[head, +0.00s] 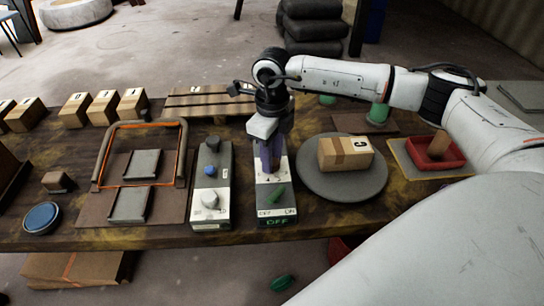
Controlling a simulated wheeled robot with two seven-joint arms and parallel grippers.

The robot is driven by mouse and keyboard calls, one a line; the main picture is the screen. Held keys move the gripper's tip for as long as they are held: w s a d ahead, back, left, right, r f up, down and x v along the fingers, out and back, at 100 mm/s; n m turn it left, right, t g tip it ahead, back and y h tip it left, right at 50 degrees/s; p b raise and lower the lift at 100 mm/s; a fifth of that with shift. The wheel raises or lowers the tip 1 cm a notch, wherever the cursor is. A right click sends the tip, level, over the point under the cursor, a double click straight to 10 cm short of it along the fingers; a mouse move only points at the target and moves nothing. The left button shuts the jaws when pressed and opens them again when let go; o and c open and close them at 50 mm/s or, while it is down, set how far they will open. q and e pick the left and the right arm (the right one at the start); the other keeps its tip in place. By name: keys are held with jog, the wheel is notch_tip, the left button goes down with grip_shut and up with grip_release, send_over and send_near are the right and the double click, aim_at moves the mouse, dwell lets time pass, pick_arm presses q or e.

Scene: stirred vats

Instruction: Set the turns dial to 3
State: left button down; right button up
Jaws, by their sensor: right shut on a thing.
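My right gripper (268,165) points down over the upper part of a grey control box (270,205). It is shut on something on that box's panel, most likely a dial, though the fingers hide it. The box also has a green switch (276,194) between OFF and ON marks, and a green "OFF" display at its front. Beside it on the left stands another grey box (223,175) with a dark knob (213,143), a blue button (210,169) and a pale round dial (210,199). The dial markings are too small to read. My left gripper is out of view.
Right of the boxes, a carton (345,153) lies on a round grey plate (318,184). Further right is a red tray (436,155). To the left stands an orange-edged frame (182,155) over grey channels. Several cartons line the back left; a blue disc (41,217) is front left.

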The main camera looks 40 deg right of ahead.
dwell(0.3)
jog(key=o, duration=1)
jog(key=shift+o, duration=0.2)
notch_tip(320, 180, up, 10)
jog(key=shift+r, duration=0.2)
jog(key=shift+f, duration=0.1)
